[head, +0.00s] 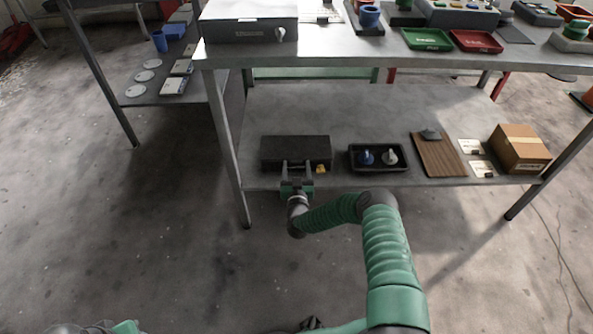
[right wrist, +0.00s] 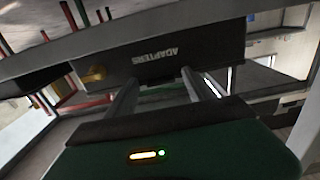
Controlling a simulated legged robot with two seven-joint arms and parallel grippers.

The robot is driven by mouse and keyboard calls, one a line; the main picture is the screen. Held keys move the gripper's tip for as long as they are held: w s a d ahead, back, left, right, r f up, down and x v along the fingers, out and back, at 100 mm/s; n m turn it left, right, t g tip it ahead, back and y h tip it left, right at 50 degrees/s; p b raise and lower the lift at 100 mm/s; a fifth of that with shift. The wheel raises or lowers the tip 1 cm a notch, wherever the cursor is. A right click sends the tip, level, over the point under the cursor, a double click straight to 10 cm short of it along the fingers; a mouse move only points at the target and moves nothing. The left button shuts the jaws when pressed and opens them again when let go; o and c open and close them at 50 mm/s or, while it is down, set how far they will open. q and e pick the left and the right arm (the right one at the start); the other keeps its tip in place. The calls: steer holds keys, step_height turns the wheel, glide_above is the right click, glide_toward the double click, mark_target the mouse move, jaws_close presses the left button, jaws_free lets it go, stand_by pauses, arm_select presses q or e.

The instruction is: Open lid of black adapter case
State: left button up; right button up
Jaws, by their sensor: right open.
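The black adapter case (head: 296,149) sits on the lower shelf, at its left part, with its lid closed.
On the lower shelf (head: 370,110), right of the case, are a black tray (head: 352,166) with blue and white pieces, a brown board (head: 438,155) and a cardboard box (head: 520,149). The upper tabletop (head: 340,47) overhangs behind. A metal leg (head: 226,150) stands to the left.

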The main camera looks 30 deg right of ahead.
jaws_close()
stand_by(0.3)
